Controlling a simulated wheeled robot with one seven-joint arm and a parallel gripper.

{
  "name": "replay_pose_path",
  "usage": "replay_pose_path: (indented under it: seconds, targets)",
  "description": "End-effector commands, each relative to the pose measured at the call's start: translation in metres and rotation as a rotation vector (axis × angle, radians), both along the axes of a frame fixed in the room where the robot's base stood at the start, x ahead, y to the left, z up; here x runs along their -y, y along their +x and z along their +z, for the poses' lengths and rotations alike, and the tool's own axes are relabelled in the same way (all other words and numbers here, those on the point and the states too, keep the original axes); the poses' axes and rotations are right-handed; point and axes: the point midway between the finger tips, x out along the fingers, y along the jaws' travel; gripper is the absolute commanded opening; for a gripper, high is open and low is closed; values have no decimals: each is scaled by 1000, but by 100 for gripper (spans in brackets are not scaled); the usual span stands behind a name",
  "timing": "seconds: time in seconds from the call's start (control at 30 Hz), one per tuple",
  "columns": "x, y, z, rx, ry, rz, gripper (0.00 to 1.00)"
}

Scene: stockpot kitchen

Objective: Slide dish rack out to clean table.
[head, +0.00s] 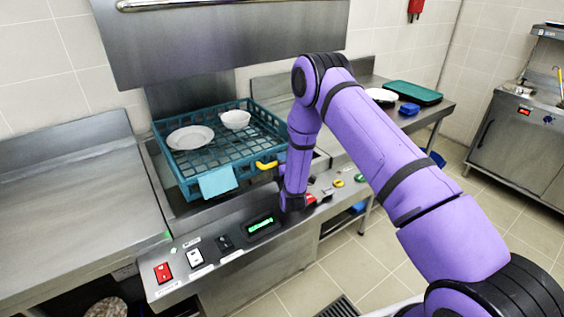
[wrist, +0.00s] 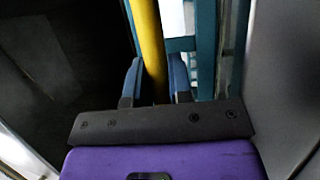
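The teal dish rack (head: 252,158) sits in the steel dishwasher bay under the raised hood. It holds a white plate (head: 190,137) and a white bowl (head: 235,119); a light blue cloth or tag (head: 218,181) hangs on its front. A yellow handle (head: 266,165) is on its front right edge. In the wrist view, the handle (wrist: 148,40) runs between the two blue-grey fingers of my gripper (wrist: 155,82), which sit close against it on both sides. In the head view, my arm hides the fingers. A bare steel table (head: 75,200) adjoins on the left; another steel table (head: 345,90) adjoins on the right.
The right table holds a dark green tray (head: 413,92), a white plate (head: 381,95) and a blue item (head: 409,109). A control panel with a red switch (head: 163,272) and a green display (head: 261,224) runs below the bay. The left table top is clear.

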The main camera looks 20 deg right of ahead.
Motion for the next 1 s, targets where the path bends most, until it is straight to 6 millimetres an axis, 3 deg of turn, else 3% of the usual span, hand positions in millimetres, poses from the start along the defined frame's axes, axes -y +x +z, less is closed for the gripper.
replay_pose_path:
  seconds: [0.1,0.47,0.67,1.0]
  targets:
    - [0,0,0,0,0,0,0]
    - [14,4,0,0,-1,-1,0]
    - [49,15,0,1,-3,-3,0]
    - [125,39,0,0,-2,-3,0]
